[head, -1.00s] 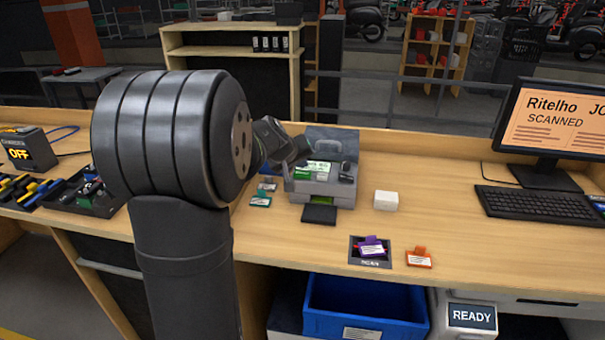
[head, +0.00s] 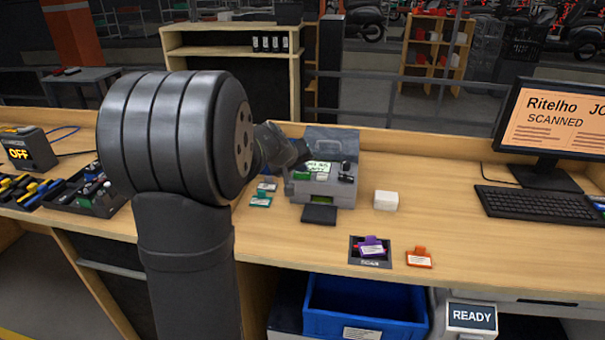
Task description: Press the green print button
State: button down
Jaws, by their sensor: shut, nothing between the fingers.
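The grey label printer (head: 343,192) stands on the wooden counter, with a small screen and controls on its top. A small green patch, which looks like the print button (head: 302,176), shows at the left front of that top. My gripper (head: 288,186) is shut and empty, pointing down at the printer's left edge, just left of the green patch. I cannot tell whether it touches the printer. My wrist hides part of the printer's left side.
Tagged items (head: 262,200) lie left of the printer. A white block (head: 386,200) stands to its right. A purple tag (head: 371,246) sits on a dark scan pad, with an orange tag (head: 419,258) beside it. A monitor (head: 550,122) and keyboard (head: 535,202) are at right. A blue bin (head: 366,322) is below.

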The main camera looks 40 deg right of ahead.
aim_at(301, 175)
jog(key=shift+f, duration=0.3)
jog(key=shift+r, duration=0.1)
dwell(0.4)
jog(key=shift+r, duration=3.25)
notch_tip(301, 175, up, 4)
jog(key=shift+f, duration=0.1)
